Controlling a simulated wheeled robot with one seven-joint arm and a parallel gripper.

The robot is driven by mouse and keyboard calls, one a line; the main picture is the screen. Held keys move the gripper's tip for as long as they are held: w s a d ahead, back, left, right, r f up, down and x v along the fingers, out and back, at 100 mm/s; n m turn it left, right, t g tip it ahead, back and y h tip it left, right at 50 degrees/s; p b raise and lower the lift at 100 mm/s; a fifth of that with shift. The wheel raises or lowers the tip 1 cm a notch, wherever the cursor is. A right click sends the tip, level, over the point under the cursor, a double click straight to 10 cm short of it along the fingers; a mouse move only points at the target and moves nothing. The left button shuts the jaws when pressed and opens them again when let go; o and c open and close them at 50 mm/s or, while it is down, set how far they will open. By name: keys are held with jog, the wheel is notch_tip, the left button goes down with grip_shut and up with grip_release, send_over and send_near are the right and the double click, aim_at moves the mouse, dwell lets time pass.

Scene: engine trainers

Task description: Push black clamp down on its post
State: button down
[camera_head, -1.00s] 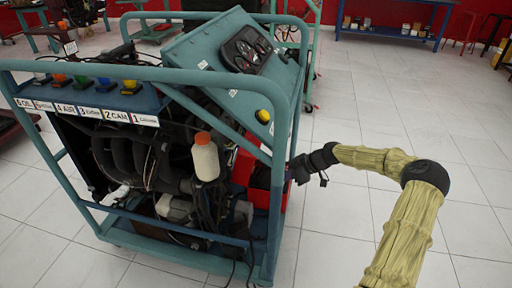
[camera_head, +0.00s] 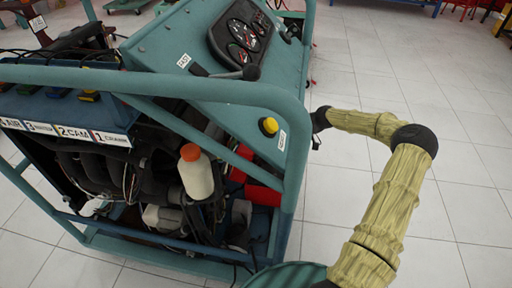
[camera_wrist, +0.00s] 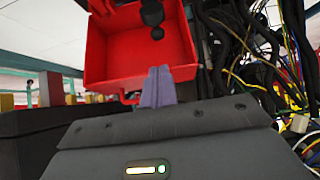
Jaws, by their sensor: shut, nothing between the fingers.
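My gripper (camera_wrist: 157,88) shows in the wrist view as two grey-purple fingers pressed together, shut and empty. Their tips are in front of the lower edge of an open red box or tray (camera_wrist: 112,55). Small black rounded parts (camera_wrist: 152,14) show against the red box; I cannot tell whether one of them is the black clamp. No post is clearly visible. In the head view my arm reaches to the right side of the engine trainer (camera_head: 290,190), and my gripper is hidden behind its corner frame.
Red parts (camera_head: 262,197) sit low inside the trainer's frame. A white bottle with an orange cap (camera_head: 196,175) stands near them. Black hoses and coloured wires (camera_wrist: 265,50) crowd the right of the wrist view. Tiled floor (camera_head: 380,215) is free on the right.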

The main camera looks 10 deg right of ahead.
jog(key=shift+s+a, duration=0.1)
jog(key=b+x, duration=0.3)
jog(key=x, duration=0.7)
jog(key=shift+b, duration=0.35)
jog(key=shift+f, duration=0.1)
jog(key=shift+s+d+b, duration=0.15)
jog(key=shift+d+b, duration=0.15)
jog(key=shift+d, duration=0.1)
